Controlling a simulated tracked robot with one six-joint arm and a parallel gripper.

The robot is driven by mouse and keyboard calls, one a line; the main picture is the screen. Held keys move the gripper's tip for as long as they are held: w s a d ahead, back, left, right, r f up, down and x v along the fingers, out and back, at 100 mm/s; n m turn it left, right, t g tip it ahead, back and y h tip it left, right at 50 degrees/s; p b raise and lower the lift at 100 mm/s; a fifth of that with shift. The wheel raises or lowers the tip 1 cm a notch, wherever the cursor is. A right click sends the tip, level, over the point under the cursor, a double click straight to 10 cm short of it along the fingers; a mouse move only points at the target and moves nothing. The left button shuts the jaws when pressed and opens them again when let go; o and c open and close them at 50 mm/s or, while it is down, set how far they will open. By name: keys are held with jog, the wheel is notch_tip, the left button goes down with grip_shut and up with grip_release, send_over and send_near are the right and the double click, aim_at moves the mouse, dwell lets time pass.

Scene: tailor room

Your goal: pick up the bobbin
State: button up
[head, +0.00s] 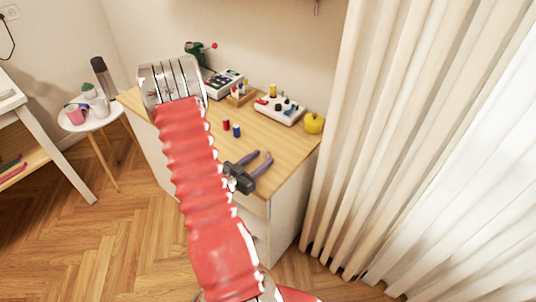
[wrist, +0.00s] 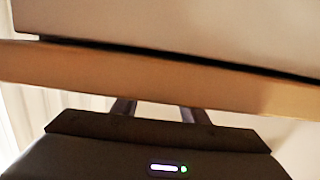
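Two small spools stand on the wooden worktop, a red one (head: 226,125) and a blue one (head: 237,130) just right of it. I cannot tell which small part is the bobbin. My gripper (head: 263,156) shows in the head view near the front right edge of the worktop, right of and nearer than the spools. Its two purple-grey fingers are apart with nothing visible between them. In the wrist view the fingers (wrist: 157,109) are also apart, and their tips are hidden behind the wooden worktop edge. No spool shows there.
The wooden worktop (head: 288,147) holds a white tray (head: 290,118) of small coloured items, a wooden rack (head: 242,100), a dark-and-white box (head: 220,80), a green machine (head: 194,52) and a yellow round object (head: 314,123). Curtains (head: 350,130) hang close on the right. A round side table (head: 112,113) stands left.

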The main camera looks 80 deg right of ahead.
jog(key=shift+x, duration=0.9)
grip_shut()
